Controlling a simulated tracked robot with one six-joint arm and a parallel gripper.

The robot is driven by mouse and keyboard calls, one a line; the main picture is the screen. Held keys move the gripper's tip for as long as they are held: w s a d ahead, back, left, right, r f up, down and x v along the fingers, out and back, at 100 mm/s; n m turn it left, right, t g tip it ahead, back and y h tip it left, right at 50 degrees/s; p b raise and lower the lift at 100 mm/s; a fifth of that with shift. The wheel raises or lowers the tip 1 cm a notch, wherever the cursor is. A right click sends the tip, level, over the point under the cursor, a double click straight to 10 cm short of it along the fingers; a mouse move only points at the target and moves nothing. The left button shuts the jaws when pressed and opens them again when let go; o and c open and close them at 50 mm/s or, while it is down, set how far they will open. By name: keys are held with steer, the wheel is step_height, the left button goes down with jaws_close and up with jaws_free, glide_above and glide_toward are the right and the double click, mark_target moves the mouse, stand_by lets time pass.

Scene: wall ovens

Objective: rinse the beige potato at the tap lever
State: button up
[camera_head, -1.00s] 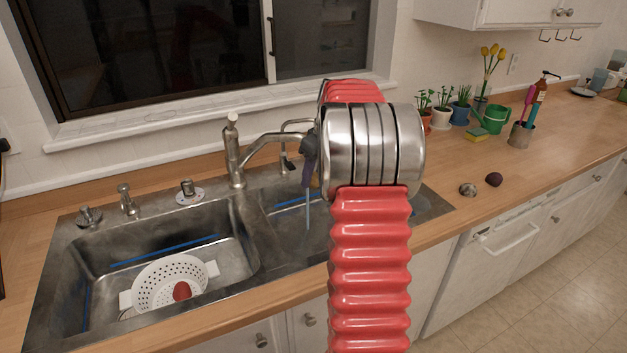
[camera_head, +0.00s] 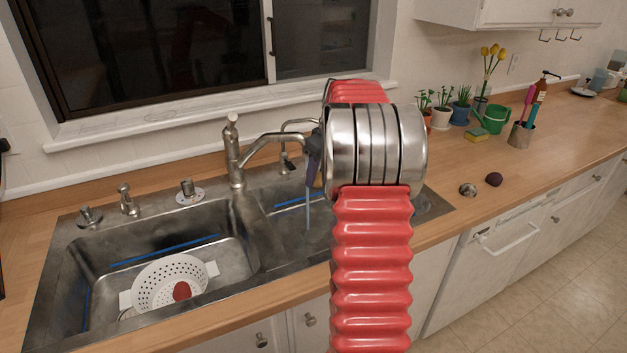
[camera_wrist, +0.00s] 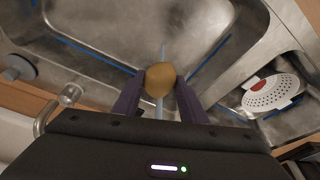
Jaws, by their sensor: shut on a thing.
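The beige potato (camera_wrist: 160,78) is between the fingers of my gripper (camera_wrist: 160,92) in the wrist view, and the gripper is shut on it. In the head view my arm hides the potato; part of my gripper (camera_head: 314,172) shows beside the spout's end. The metal tap (camera_head: 236,155) stands behind the sink, its lever (camera_head: 232,117) on top. A thin bluish water stream (camera_head: 307,213) falls below the spout into the right basin. In the wrist view the stream (camera_wrist: 159,109) shows on both sides of the potato in line with it; exact contact is hard to tell.
A white colander (camera_head: 165,284) with a red item (camera_head: 181,291) sits in the left basin (camera_head: 105,250). A grey-brown round item (camera_head: 467,190) and a dark one (camera_head: 494,179) lie on the counter to the right. Potted plants and a green watering can (camera_head: 493,119) stand farther back.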

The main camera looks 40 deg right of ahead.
steer(key=s+d, duration=0.1)
steer(key=s, duration=0.6)
steer(key=shift+d, duration=0.25)
stand_by(0.5)
steer(key=shift+s+r, duration=0.1)
stand_by(1.4)
steer(key=s+d+r, duration=0.1)
steer(key=s+r, duration=0.3)
steer(key=shift+s, duration=0.4)
stand_by(0.4)
steer(key=w+a+m, duration=0.2)
steer(key=w+a, duration=1.4)
steer(key=a, duration=0.3)
steer(key=w+a+m, duration=0.1)
steer(key=w+a, duration=0.2)
steer(key=a, duration=0.9)
steer(key=w+a+m+h, duration=0.1)
steer(key=w+a, duration=0.3)
steer(key=a, duration=0.9)
steer(key=shift+w+a+r, duration=0.15)
steer(key=shift+w, duration=0.1)
